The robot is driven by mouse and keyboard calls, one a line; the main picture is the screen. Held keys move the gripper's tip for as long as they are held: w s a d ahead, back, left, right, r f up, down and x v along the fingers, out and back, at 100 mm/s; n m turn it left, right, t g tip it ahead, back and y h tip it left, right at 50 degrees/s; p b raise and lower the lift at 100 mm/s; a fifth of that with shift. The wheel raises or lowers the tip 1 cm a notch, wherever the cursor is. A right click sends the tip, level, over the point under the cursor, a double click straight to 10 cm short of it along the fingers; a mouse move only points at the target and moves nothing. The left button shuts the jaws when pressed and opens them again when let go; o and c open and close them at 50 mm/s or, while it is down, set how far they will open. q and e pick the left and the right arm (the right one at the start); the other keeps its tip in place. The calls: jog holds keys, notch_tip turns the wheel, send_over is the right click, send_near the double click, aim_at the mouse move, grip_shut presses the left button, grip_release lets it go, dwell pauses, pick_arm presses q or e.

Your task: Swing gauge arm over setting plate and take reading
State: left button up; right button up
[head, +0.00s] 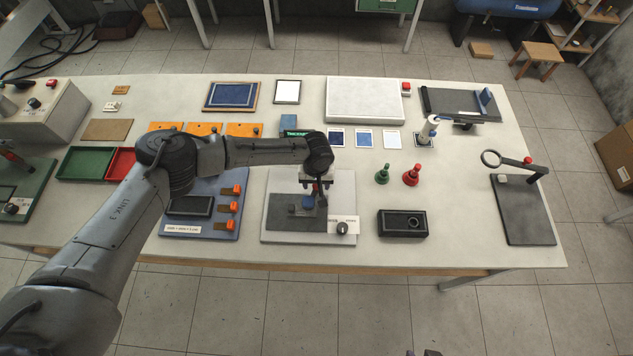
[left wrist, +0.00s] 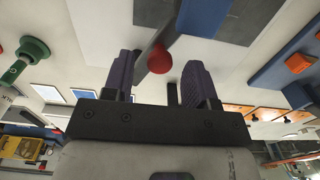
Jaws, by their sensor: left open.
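The gauge station has a pale base (head: 273,235) with a dark grey plate (head: 282,213) on it. A blue block (head: 307,202) shows above the plate, and also in the left wrist view (left wrist: 203,17). My left gripper (head: 316,184) is over the station's back part. In the left wrist view, the open purple fingers of my left gripper (left wrist: 157,80) stand either side of a red ball knob (left wrist: 159,60) at the end of a dark bar (left wrist: 160,36), likely the gauge arm. I cannot tell whether they touch it. The gauge's dial face is not visible.
A blue board with orange clips (head: 205,228) lies left, a black box (head: 402,223) right. Green (head: 382,174) and red (head: 412,175) knobbed pieces stand beyond. Small dark shapes at the bottom edge may be my right gripper.

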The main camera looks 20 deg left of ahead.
pick_arm(q)
jog(key=shift+f, duration=0.5)
jog(key=shift+c, duration=0.2)
grip_shut()
